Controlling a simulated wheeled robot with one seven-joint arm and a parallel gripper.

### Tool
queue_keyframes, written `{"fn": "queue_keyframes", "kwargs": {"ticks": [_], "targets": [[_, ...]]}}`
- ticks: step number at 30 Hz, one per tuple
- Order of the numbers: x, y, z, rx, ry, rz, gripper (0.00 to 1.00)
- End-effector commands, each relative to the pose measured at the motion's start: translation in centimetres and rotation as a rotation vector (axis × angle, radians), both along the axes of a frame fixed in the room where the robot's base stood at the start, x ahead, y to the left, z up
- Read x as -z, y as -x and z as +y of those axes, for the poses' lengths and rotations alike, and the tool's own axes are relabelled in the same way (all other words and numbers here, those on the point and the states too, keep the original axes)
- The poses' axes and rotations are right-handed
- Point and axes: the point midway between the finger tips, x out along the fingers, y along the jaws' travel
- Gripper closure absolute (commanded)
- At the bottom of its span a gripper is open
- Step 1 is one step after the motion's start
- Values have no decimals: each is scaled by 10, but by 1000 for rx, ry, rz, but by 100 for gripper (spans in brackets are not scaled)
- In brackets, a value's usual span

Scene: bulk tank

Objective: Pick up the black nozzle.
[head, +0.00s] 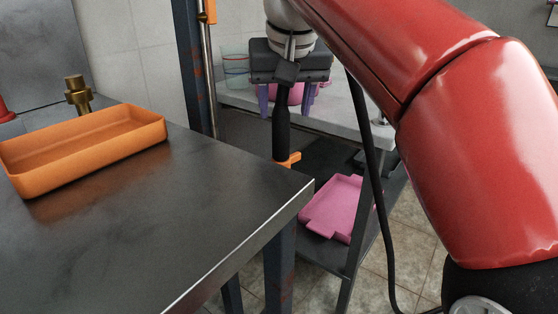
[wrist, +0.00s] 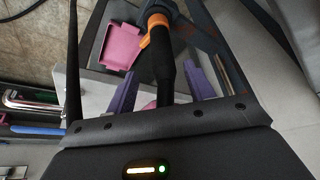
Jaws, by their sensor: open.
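The black nozzle (head: 282,130) stands upright past the far corner of the dark table, with an orange part at its lower end. In the wrist view the nozzle (wrist: 158,62) runs up the middle, with its orange collar near the top. My gripper (head: 286,110) is open, its purple fingers pointing down on either side of the nozzle in the picture. In the wrist view the fingers of my gripper (wrist: 160,82) also show left and right of the nozzle, with gaps on both sides. I cannot tell whether the nozzle is at finger depth.
A dark metal table (head: 150,230) fills the left, with an orange tray (head: 95,145) and a brass fitting (head: 78,95) on it. A pink tray (head: 336,208) lies on a lower shelf. A black hose (head: 378,190) hangs at right. A blue post (head: 195,70) stands behind the table.

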Motion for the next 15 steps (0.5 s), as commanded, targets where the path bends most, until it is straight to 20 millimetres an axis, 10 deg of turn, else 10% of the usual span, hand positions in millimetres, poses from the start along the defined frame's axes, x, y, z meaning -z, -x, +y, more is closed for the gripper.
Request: {"fn": "queue_keyframes", "kwargs": {"ticks": [15], "targets": [[50,-19,7,0,-1,-1,47]]}}
